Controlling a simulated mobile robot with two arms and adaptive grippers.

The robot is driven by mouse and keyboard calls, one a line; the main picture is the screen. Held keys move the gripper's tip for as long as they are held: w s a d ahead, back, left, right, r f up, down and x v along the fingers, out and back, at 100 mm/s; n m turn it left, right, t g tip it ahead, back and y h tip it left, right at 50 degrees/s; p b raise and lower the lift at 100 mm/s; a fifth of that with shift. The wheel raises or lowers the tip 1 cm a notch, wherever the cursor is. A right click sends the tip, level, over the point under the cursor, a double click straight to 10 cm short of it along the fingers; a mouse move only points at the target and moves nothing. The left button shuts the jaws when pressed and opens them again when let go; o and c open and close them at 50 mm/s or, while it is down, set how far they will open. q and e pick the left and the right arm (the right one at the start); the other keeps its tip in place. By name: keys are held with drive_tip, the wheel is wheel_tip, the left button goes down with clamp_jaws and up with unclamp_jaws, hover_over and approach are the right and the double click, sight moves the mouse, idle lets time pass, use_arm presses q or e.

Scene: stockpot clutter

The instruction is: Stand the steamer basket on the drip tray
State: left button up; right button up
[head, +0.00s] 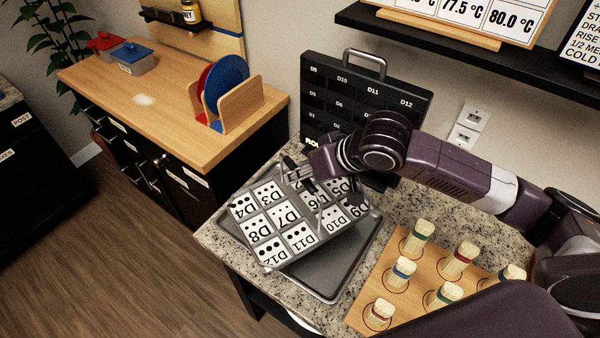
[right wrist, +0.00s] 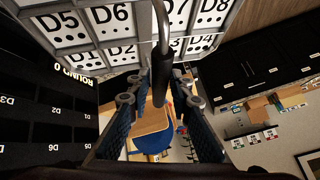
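The steamer basket (head: 285,243) is a grey, shallow metal basket with a grid of white cards marked D3, D4 and so on. It lies over the dark grey drip tray (head: 335,278), turned at an angle to it, with its near left corner past the tray's rim. I cannot tell whether it touches the tray. My right gripper (head: 303,174) is at the basket's far side. My left gripper is not in view.
A black labelled rack (head: 330,95) stands behind. A wooden counter (head: 150,115) with pots and a plate holder is at the back left.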

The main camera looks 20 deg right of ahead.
drive_tip(key=shift+o, duration=0.8)
drive_tip(key=shift+r, duration=0.2)
drive_tip(key=b+v, duration=0.1)
drive_tip(key=v, duration=1.1)
drive_tip(key=shift+s+f, duration=0.1)
drive_tip(key=shift+f, duration=0.05)
